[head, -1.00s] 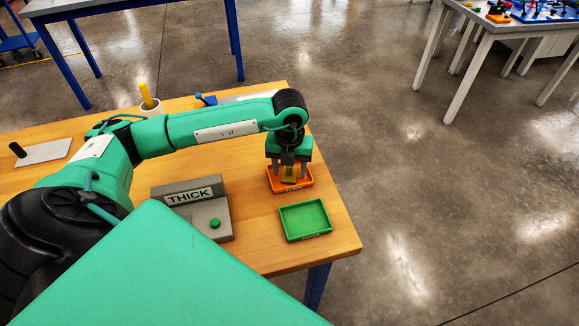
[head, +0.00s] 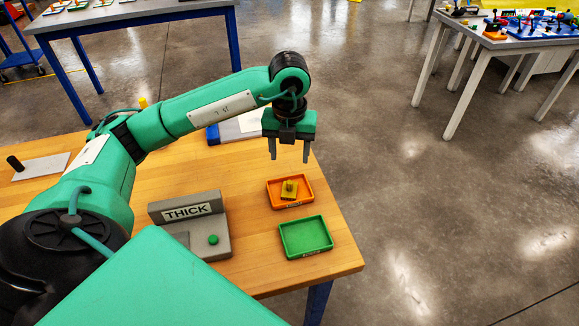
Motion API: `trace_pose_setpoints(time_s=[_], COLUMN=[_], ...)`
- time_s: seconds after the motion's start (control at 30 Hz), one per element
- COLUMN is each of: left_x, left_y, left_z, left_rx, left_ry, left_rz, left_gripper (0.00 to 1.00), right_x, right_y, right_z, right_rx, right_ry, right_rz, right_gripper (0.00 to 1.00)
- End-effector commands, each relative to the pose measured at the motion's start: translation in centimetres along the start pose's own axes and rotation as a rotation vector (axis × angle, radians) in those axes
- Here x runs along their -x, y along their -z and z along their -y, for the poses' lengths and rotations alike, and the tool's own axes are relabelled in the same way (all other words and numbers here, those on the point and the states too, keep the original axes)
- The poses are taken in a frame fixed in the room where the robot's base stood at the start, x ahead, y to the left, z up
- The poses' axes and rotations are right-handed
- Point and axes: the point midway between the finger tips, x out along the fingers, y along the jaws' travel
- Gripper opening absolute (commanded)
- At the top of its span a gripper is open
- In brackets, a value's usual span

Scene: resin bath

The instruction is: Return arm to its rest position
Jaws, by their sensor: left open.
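My left gripper (head: 289,154) is open and empty, its fingers pointing down above the back right part of the wooden table (head: 170,180). It hangs above and behind the orange tray (head: 306,201). My left arm reaches in from the left, bent and raised over the table. My right gripper is not in view.
An empty green tray (head: 306,238) lies in front of the orange one. A grey device (head: 215,227) labelled THICK, with a green button, stands left of them. A blue-and-white item (head: 213,134) lies behind the arm. Other tables stand farther back, with open floor to the right.

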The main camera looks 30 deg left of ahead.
Motion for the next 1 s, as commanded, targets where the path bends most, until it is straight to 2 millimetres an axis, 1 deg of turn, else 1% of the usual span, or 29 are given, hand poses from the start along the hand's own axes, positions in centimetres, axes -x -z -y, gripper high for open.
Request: trace_pose_setpoints(time_s=[0.03,0.17,0.63,0.7,0.77,0.87,1.0], left_x=[0.4,1.0,1.0,1.2,1.8,3.5,6.2], left_y=[0.0,0.0,0.0,0.0,0.0,0.0,0.0], left_z=[0.0,0.0,0.0,0.0,0.0,0.0,0.0], left_rx=[-0.001,0.000,0.000,0.000,0.000,0.000,0.000], left_ry=[0.001,0.000,0.000,0.000,0.000,0.000,0.000], left_rz=[0.001,0.001,0.000,0.000,0.000,0.000,0.000], left_gripper=[0.57,0.57,0.57,0.57,0.57,0.57,0.57], right_x=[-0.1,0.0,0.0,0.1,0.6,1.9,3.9], right_y=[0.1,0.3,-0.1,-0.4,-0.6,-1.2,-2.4], right_z=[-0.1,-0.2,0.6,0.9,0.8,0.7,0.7], right_rx=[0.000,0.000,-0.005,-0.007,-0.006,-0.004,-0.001], right_ry=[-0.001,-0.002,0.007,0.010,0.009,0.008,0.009], right_rz=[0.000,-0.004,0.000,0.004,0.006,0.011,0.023], right_gripper=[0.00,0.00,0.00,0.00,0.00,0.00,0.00])
